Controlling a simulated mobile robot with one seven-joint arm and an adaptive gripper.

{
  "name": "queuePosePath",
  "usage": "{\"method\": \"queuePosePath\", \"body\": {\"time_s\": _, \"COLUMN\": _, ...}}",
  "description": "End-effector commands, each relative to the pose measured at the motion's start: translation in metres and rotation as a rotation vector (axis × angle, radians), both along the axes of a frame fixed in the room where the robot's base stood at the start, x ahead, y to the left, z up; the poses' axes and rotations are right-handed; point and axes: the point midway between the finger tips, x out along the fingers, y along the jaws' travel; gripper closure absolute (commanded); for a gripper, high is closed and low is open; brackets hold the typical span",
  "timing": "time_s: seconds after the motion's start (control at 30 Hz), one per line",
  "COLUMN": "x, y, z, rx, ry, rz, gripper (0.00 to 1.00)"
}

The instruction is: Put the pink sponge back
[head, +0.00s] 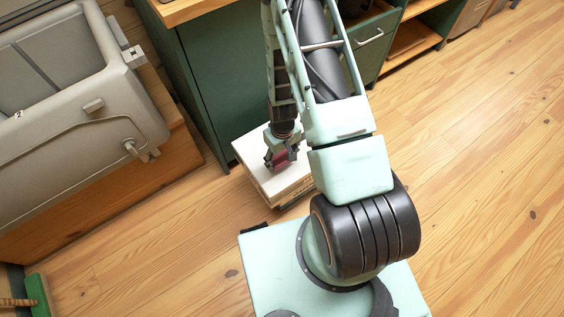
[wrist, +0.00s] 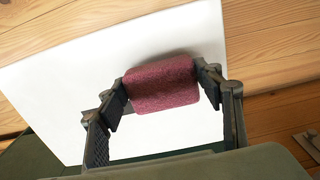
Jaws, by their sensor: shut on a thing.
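The pink sponge (wrist: 162,86) is between the two fingers of my gripper (wrist: 165,90) in the wrist view, with a finger against each end. My gripper is shut on it. In the head view my gripper (head: 281,155) and the dark pink sponge (head: 281,159) are over the white top of a low box-like stack (head: 251,165). The white top (wrist: 60,95) fills much of the wrist view behind the sponge. I cannot tell whether the sponge touches that top.
A green cabinet (head: 207,90) stands just behind the stack. A grey basin-like unit (head: 75,90) on a wooden base is at the left. A green broom-like thing (head: 38,295) is at the lower left. Wooden floor (head: 480,190) is clear at the right.

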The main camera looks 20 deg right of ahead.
Motion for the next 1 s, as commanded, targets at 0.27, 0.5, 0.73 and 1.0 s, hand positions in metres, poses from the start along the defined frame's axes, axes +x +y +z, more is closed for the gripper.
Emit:
{"method": "queuePosePath", "body": {"time_s": 0.27, "x": 0.000, "y": 0.000, "z": -0.031, "rx": 0.000, "ry": 0.000, "rz": -0.001, "gripper": 0.59}}
{"method": "queuePosePath", "body": {"time_s": 0.5, "x": 0.000, "y": 0.000, "z": -0.033, "rx": 0.000, "ry": 0.000, "rz": 0.000, "gripper": 0.59}}
{"method": "queuePosePath", "body": {"time_s": 0.73, "x": 0.000, "y": 0.000, "z": -0.031, "rx": 0.000, "ry": 0.000, "rz": 0.000, "gripper": 0.22}}
{"method": "queuePosePath", "body": {"time_s": 1.0, "x": 0.000, "y": 0.000, "z": -0.030, "rx": 0.000, "ry": 0.000, "rz": 0.000, "gripper": 0.22}}
